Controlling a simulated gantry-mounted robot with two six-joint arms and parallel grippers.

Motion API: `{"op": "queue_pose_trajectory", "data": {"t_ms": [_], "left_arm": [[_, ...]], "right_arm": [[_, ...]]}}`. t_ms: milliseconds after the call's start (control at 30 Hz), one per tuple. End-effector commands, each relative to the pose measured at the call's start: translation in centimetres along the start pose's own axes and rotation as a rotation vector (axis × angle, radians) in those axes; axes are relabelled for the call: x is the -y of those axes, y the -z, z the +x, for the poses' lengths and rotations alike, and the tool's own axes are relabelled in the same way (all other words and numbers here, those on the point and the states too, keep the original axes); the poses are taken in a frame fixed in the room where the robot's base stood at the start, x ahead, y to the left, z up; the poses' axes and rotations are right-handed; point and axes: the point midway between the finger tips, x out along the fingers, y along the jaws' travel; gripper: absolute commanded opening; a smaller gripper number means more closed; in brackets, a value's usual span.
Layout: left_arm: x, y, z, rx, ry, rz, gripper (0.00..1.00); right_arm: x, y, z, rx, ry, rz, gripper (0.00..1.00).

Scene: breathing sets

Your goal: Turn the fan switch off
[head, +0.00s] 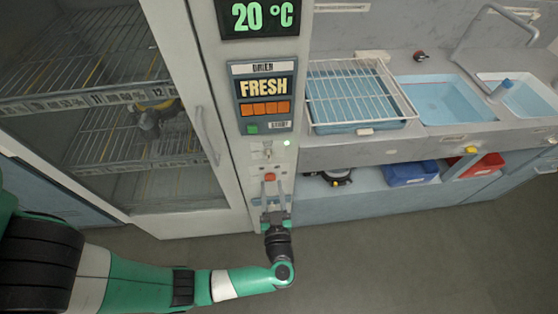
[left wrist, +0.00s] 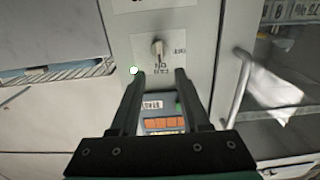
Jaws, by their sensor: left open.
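The fan switch (head: 267,153) is a small knob on a pale plate, on the drying cabinet's narrow front column below the FRESH panel. It shows closer in the left wrist view (left wrist: 158,47), with a lever and small lettering too blurred to read surely. Contact cannot be told. My right gripper is out of view.
A FRESH display panel (head: 265,95) and a 20 °C readout (head: 262,17) are above the switch. The glass cabinet door (head: 110,110) with its handle (head: 207,137) is left. A sink counter with a wire rack (head: 350,90) is right. The grey floor (head: 420,250) is clear.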

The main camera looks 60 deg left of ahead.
Motion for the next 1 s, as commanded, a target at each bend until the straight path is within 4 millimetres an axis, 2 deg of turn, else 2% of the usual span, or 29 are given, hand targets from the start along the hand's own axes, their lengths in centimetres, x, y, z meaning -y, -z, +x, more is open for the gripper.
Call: {"op": "queue_pose_trajectory", "data": {"t_ms": [300, 500, 833, 867, 1000], "left_arm": [[0.1, -0.2, 6.8, -0.002, 0.006, -0.007, 0.46], [0.0, -0.1, 9.9, -0.002, 0.002, -0.006, 0.46], [-0.1, 0.1, 10.7, -0.002, -0.002, -0.004, 0.46], [-0.1, 0.1, 10.7, -0.002, -0.002, -0.004, 0.44], [-0.1, 0.1, 10.6, -0.002, -0.002, -0.005, 0.19]], "right_arm": [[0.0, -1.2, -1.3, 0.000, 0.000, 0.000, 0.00], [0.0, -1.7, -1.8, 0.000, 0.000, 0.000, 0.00], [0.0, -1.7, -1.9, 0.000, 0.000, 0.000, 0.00], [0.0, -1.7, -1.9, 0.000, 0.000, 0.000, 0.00], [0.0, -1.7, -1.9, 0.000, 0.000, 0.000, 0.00]]}}
